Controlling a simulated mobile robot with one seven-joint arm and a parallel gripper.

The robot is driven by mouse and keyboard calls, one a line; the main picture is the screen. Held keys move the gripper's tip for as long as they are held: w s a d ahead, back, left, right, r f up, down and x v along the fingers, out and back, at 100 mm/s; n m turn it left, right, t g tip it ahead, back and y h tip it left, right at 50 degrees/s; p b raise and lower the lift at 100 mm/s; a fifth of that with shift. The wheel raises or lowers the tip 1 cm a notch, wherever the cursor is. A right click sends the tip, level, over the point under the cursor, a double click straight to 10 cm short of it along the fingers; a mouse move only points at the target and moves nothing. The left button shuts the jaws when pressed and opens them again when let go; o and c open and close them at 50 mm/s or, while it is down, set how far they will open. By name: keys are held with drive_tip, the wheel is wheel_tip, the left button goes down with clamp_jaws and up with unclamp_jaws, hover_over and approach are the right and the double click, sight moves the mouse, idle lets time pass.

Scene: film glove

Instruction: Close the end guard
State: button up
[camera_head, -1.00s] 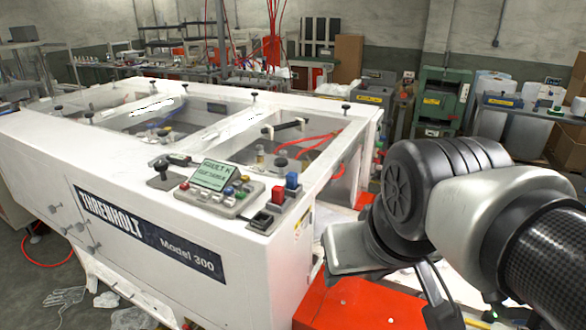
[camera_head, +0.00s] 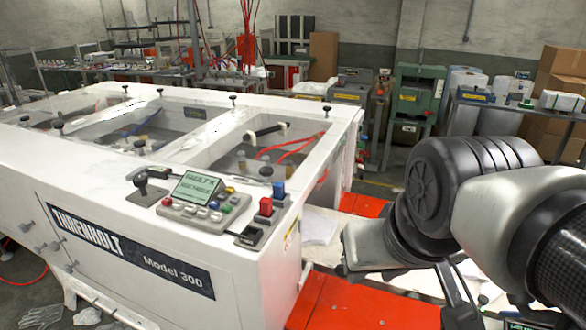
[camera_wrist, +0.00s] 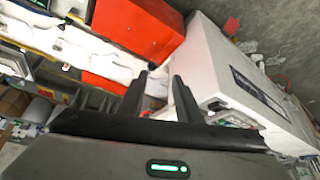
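The white Threnholt Model 300 machine (camera_head: 270,240) fills the left and middle of the head view. Windowed panels cover its top; the one nearest its right end has a black bar handle (camera_head: 265,132). Red panels (camera_head: 350,300) sit low at the machine's right end, with white sheets between them. I cannot tell which part is the end guard. In the wrist view the machine (camera_wrist: 215,75) is on the right and a red panel (camera_wrist: 130,35) is upper left. My gripper (camera_wrist: 160,82) is open and empty, its two dark fingers apart, off the machine's right end.
A control panel (camera_head: 203,205) with a screen, buttons and a joystick stands on the machine's near corner. Behind are a green machine (camera_head: 418,90), shelving and cardboard boxes (camera_head: 560,75). Grey floor shows between the machine and the back wall.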

drive_tip(key=shift+m, duration=0.5)
drive_tip(key=b+x, duration=0.5)
drive_tip(key=shift+w+f, duration=0.1)
drive_tip(key=shift+f, duration=0.1)
clamp_jaws()
drive_tip(key=m+g+h+b, duration=0.1)
drive_tip(key=m+h+b, duration=0.15)
drive_tip(key=b, duration=1.05)
approach(342, 274)
drive_tip(key=shift+m+y, duration=0.25)
drive_tip(key=shift+y, duration=0.2)
drive_tip(key=shift+s+d+x, duration=0.1)
drive_tip(key=shift+s+x, duration=0.05)
drive_tip(key=shift+x, duration=0.9)
drive_tip(key=shift+s+d+x, duration=0.1)
drive_tip(key=shift+s+x, duration=0.05)
drive_tip(key=shift+x, duration=0.95)
drive_tip(key=shift+s+x, duration=0.15)
drive_tip(key=shift+x, duration=0.9)
drive_tip(key=shift+f, duration=0.1)
